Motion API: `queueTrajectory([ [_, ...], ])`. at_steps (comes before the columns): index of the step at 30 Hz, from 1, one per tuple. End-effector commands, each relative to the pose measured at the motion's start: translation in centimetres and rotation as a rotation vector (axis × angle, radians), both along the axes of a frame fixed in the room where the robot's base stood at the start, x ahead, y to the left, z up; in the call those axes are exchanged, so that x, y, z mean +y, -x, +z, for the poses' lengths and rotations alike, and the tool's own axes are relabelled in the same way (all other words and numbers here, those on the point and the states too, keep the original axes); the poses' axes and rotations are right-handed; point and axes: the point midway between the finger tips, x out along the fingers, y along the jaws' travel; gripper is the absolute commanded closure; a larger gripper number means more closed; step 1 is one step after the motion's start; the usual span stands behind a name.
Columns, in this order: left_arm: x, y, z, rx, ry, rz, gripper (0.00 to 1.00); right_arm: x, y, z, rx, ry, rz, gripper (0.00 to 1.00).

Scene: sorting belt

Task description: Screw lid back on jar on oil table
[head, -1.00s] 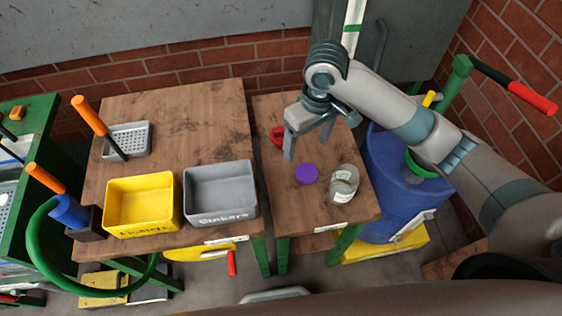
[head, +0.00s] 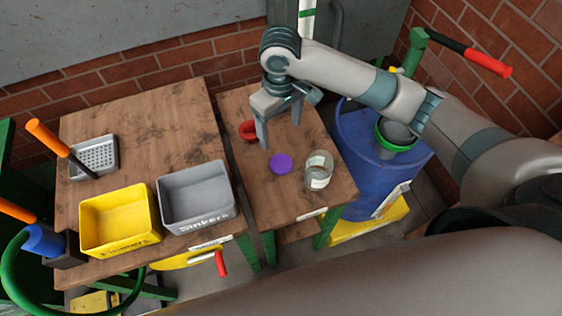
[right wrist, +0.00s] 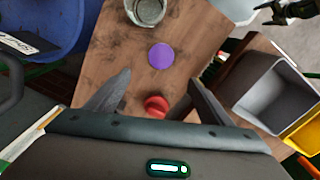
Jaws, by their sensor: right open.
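The purple lid (head: 281,164) lies flat on the small wooden oil table (head: 309,203), and it also shows in the right wrist view (right wrist: 161,56). The glass jar (head: 319,171) stands upright without a lid, just right of it; in the right wrist view the jar (right wrist: 147,10) is cut by the top edge. My right gripper (head: 280,140) is open and empty above the table, behind the lid in the head view. In the right wrist view its fingers (right wrist: 155,90) are spread, with the lid beyond them. My left gripper is not in view.
A red object (head: 247,130) lies near the right gripper at the table's left side. A blue barrel (head: 374,165) with a green funnel (head: 396,137) stands right. Left, a larger table holds a yellow bin (head: 118,222), a grey bin (head: 197,199) and a perforated tray (head: 94,157).

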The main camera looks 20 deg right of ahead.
Motion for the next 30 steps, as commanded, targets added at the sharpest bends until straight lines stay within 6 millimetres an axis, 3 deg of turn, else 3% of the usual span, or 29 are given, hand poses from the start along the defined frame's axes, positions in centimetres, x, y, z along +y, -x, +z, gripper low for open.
queueTrajectory([
  [15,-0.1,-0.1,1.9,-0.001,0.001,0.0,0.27,0.0,0.1,-8.5,0.002,0.001,-0.001,0.26],
  [20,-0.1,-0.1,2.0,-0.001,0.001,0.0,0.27,0.0,0.0,-9.5,-0.001,0.0,0.0,0.26],
  [30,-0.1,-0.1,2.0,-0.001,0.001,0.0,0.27,0.0,0.1,-9.6,-0.001,0.0,0.0,0.26],
])
